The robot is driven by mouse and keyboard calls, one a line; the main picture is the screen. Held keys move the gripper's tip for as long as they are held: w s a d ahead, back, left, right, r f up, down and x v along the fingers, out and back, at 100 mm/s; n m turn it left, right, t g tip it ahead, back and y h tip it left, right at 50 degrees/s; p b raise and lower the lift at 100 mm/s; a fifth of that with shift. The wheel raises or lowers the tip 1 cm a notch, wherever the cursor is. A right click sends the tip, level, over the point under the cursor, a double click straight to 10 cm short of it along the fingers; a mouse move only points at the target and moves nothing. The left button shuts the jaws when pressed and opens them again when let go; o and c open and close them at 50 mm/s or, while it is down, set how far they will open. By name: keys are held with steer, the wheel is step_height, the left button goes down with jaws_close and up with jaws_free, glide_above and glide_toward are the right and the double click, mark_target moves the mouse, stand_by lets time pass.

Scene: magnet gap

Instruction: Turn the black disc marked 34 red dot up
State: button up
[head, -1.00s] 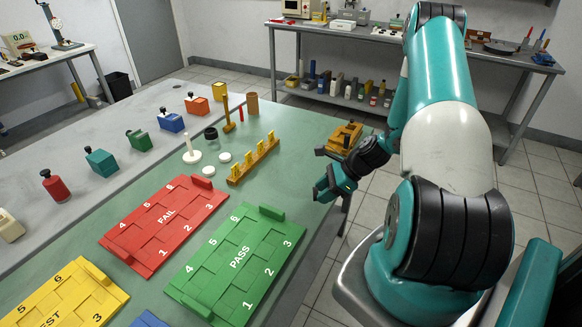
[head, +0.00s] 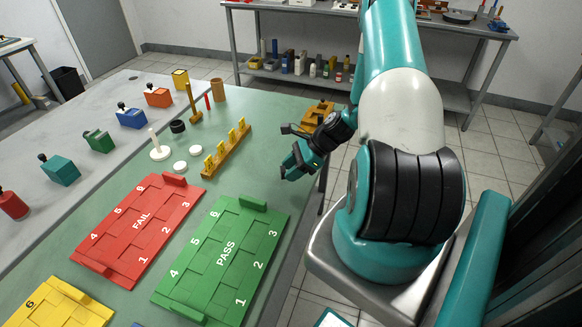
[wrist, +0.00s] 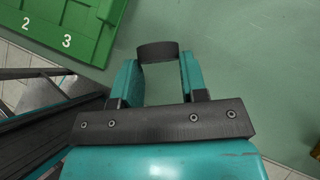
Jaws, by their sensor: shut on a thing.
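My gripper (head: 297,163) hangs over the right edge area of the green table, to the right of the yellow peg rack. In the wrist view my gripper (wrist: 158,75) is shut on a black disc (wrist: 158,50), held between the two teal fingers with its dark rim towards the camera. No number or red dot can be read on it. In the head view the held disc is too small to make out. Another black round piece (head: 178,126) lies on the table beside the white discs (head: 195,151).
The green PASS tray (head: 243,210) and red FAIL tray (head: 178,195) lie on the table left of my gripper. Open green table lies between gripper and rack.

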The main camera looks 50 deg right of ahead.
steer(key=shift+f+b, duration=1.5)
steer(key=shift+f, duration=1.05)
steer(key=shift+f, duration=0.15)
steer(key=o, duration=1)
steer(key=c, duration=0.5)
steer(key=shift+r+p, duration=1.95)
steer(key=shift+r, duration=0.35)
